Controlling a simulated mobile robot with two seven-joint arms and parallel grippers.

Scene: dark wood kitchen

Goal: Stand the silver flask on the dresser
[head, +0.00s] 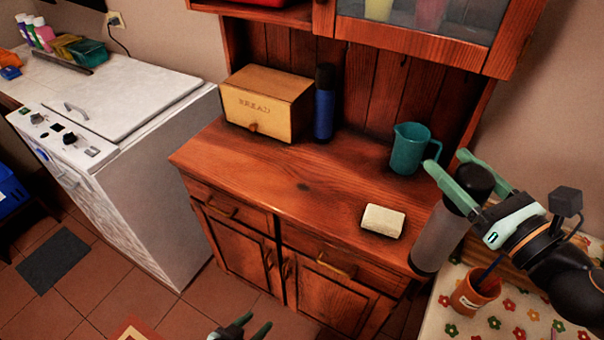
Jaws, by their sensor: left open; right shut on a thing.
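The silver flask (441,236), a grey cylinder with a black cap, is upright in my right gripper (466,180). The green fingers are shut around its upper part, near the cap. The flask shows in front of the right front corner of the wooden dresser (290,190); I cannot tell whether its base is over the top or beyond the edge. My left gripper (243,330) is low at the bottom edge of the view, open and empty, in front of the dresser's doors and mostly cut off.
On the dresser top are a bread box (266,103), a blue flask (325,104), a teal jug (409,150) and a cream block (383,221). The middle and left front are clear. A flowered table with a terracotta pot (474,292) is at lower right. A white washer (150,190) stands left.

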